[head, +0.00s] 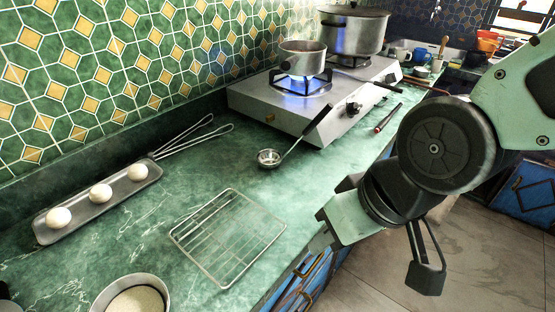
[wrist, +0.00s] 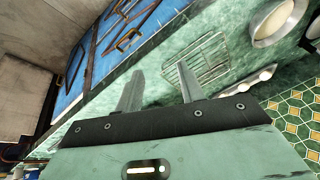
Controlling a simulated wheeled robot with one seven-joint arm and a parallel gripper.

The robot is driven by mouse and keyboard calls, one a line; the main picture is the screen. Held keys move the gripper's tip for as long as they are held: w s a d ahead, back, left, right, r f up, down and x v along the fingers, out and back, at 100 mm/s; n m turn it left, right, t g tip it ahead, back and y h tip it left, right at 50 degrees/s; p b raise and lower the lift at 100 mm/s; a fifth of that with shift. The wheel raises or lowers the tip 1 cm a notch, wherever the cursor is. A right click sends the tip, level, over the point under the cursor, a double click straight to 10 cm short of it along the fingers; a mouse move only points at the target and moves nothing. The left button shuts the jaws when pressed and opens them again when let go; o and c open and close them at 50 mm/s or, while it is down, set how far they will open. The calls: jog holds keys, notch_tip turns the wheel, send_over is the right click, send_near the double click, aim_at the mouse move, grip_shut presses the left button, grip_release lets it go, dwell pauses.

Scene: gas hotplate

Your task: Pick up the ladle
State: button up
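The ladle (head: 268,158) lies on the green marble counter in the head view, in front of the gas hotplate. Its round metal bowl is toward the lower left, and its handle slants up right to a dark grip that overlaps the hotplate's front corner. I cannot tell whether the grip touches the hotplate. My gripper (head: 325,236) is right of and nearer than the ladle, by the counter's front edge, apart from it. In the wrist view my gripper (wrist: 162,72) shows two fingers spread with nothing between them. I cannot make out the ladle there.
The hotplate (head: 308,122) carries a small pot (head: 302,60) over a blue flame and a large pot (head: 353,32). A red-and-black utensil (head: 388,118) lies right of the hotplate.

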jog(key=w+a+f+m+t+b, duration=0.1)
jog(key=w+a+m+t, duration=0.1)
jog(key=w, duration=0.1)
jog(key=w+a+f+m+t+y+b, duration=0.1)
jog(key=w+a+m+t, duration=0.1)
jog(key=w+a+t, duration=0.1)
jog(key=w+a+m+t+y+b, duration=0.1)
jog(key=w+a+m+t+b, duration=0.1)
jog(key=w+a+t, duration=0.1)
jog(key=shift+w+f, duration=0.4)
jog(key=shift+w, duration=0.35)
jog(key=w+d+m+t+h+b, duration=0.2)
jog(key=w+m+t, duration=0.1)
jog(key=t, duration=0.1)
jog(key=m+t+h, duration=0.4)
send_near(310, 130)
jog(key=w, duration=0.5)
jog(key=shift+d+r, duration=0.1)
jog(key=shift+w+p, duration=0.6)
jog(key=shift+w, duration=2.35)
grip_shut()
